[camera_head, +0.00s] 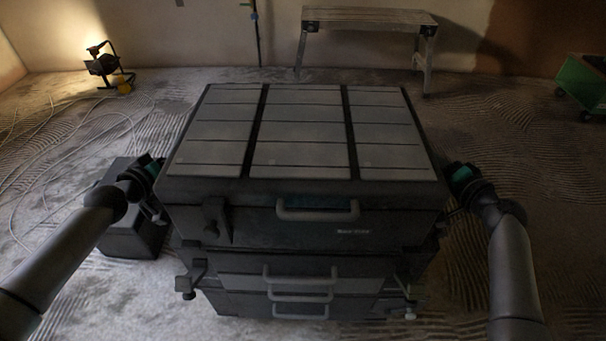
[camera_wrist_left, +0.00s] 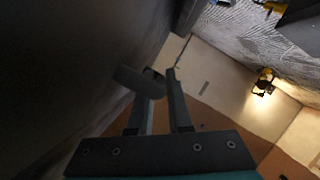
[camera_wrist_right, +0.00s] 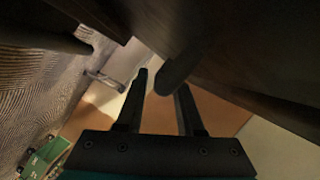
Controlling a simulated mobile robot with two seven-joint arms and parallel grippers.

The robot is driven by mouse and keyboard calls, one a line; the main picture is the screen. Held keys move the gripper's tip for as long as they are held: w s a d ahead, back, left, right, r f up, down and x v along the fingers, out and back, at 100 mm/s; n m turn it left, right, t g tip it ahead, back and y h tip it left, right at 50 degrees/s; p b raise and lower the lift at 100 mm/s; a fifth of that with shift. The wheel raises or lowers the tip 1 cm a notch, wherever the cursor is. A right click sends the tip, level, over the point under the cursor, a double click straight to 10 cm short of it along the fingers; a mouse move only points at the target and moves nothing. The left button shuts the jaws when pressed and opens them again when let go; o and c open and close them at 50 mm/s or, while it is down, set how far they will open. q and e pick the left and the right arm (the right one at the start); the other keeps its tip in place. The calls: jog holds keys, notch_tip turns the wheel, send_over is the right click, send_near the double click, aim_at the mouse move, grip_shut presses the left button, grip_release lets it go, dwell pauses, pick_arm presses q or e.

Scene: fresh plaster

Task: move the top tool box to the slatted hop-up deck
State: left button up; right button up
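The top tool box (camera_head: 305,212) is a large dark case with pale grey panels on its lid and a front handle. It sits level on a stack of similar boxes. The slatted hop-up deck (camera_head: 370,17) is a low bench by the back wall. My left gripper (camera_head: 150,172) is at the box's left side; in the left wrist view its fingers (camera_wrist_left: 160,88) are apart, with a dark side handle (camera_wrist_left: 138,82) at their tips. My right gripper (camera_head: 462,178) is at the right side, fingers (camera_wrist_right: 160,82) apart around a dark protruding handle (camera_wrist_right: 178,72). Firm contact cannot be seen.
Lower tool boxes (camera_head: 300,272) stand under the top one. A dark case (camera_head: 130,240) stands on the floor at left. A work lamp (camera_head: 104,64) with trailing cables is at the back left, a green cart (camera_head: 583,82) at the right. Floor before the deck is clear.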

grip_shut()
dwell(1.2)
jog(key=shift+w+r, duration=0.1)
jog(key=shift+r, duration=0.2)
